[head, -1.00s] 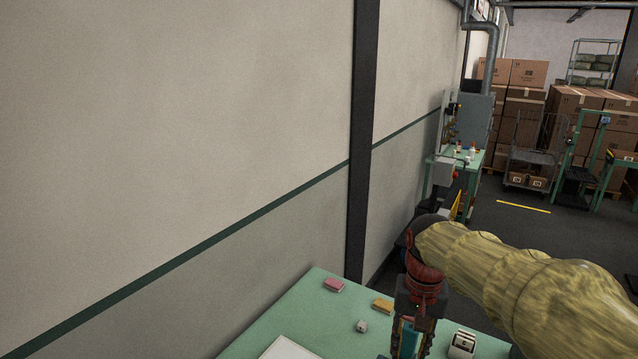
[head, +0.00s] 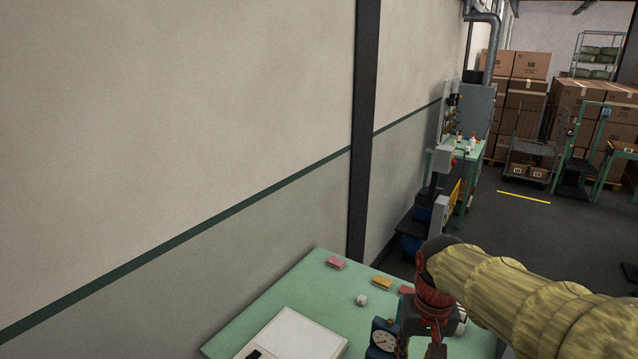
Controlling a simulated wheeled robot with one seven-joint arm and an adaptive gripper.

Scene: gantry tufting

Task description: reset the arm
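My arm, in a yellowish sleeve, reaches in from the right in the head view. Its red wrist and dark gripper (head: 436,349) hang over the green table at the bottom. The fingers are partly cut off by the lower edge, so whether they are open or shut does not show. A blue dial gauge (head: 383,338) with a white face stands just left of the gripper; I cannot tell whether they touch.
The green table (head: 290,290) bears a pink block (head: 336,262), a yellow block (head: 382,283), a small white cube (head: 361,300), a red piece (head: 406,290) and a white panel (head: 292,337). A wall and dark post (head: 364,130) stand behind. Open floor (head: 500,225) lies beyond, right.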

